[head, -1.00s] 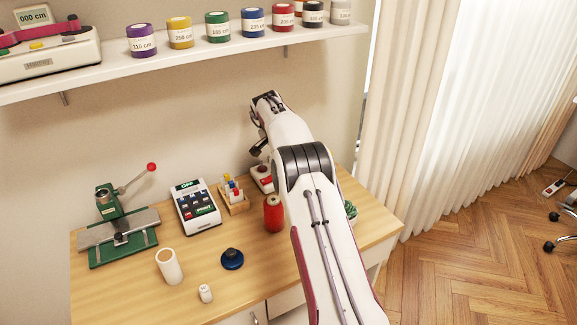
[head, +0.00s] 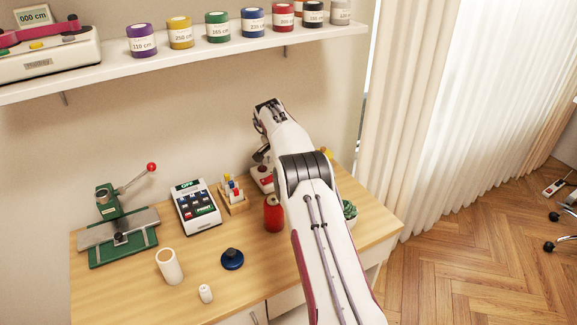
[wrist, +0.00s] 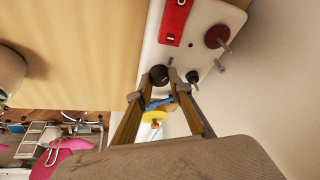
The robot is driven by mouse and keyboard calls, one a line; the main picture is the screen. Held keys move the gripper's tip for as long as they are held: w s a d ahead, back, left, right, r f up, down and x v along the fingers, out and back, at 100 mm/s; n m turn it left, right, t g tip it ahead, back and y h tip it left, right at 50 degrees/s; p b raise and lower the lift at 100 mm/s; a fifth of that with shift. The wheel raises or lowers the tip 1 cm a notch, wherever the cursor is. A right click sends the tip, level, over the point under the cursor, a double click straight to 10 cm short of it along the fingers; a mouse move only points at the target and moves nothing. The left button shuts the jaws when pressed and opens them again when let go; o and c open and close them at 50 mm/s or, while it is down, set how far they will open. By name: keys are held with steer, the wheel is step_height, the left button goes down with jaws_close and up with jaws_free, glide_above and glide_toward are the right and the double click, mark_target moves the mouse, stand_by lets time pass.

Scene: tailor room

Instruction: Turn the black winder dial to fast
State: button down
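The winder is a white body with a red panel (wrist: 175,20). It fills the upper middle of the wrist view. In the head view the winder (head: 262,182) is partly hidden behind my arm. A round black dial (wrist: 158,75) sits on its white face. A smaller black knob (wrist: 192,76) is to its right. My gripper (wrist: 160,91) is open with its two fingertips close to the black dial, one toward each side. I cannot tell whether they touch it. Dial markings are not readable. In the head view my gripper (head: 261,154) is small and partly hidden.
A yellow and blue part (wrist: 155,115) shows between my fingers. A dark red disc (wrist: 217,36) is on the winder. In the head view a red spool (head: 273,214) and a rack of coloured pegs (head: 233,195) stand close by. The shelf (head: 200,60) is above.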

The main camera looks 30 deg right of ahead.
steer(key=shift+m, duration=0.8)
steer(key=c, duration=1.8)
jaws_free()
steer(key=shift+c, duration=0.2)
steer(key=shift+r, duration=0.1)
steer(key=v, duration=1.1)
steer(key=shift+w+a+r, duration=0.15)
steer(key=shift+a+r, duration=0.1)
steer(key=shift+r, duration=0.15)
